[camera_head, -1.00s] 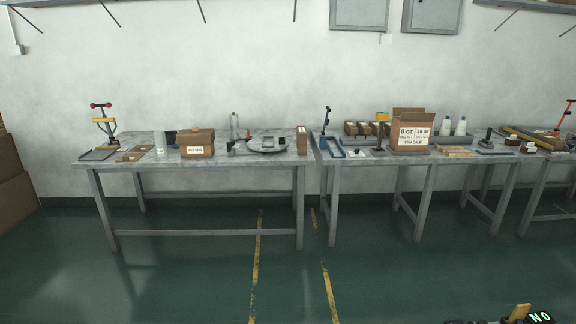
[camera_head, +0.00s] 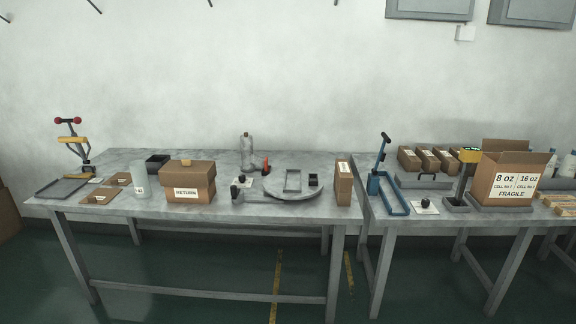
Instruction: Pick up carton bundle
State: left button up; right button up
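No label marks a carton bundle, so I cannot tell for sure which thing it is. A narrow upright brown carton (camera_head: 344,183) with a white label stands at the right end of the left table. Several small brown cartons (camera_head: 426,158) sit in a row at the back of the right table. Flat tan cardboard pieces (camera_head: 99,196) lie at the left table's front left. A large open box (camera_head: 506,178) marked 8 oz, 16 oz and FRAGILE stands on the right table. Neither of my grippers is in view.
The left table (camera_head: 230,207) also holds a RETURN box (camera_head: 188,181), a round grey disc (camera_head: 293,189), a lever press (camera_head: 73,146) and a grey tray (camera_head: 62,188). A blue frame with a lever (camera_head: 391,194) stands on the right table (camera_head: 440,219). The green floor in front is clear.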

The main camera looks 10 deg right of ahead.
aim_at(344, 178)
jog(key=i+l, duration=0.7)
jog(key=i, duration=0.2)
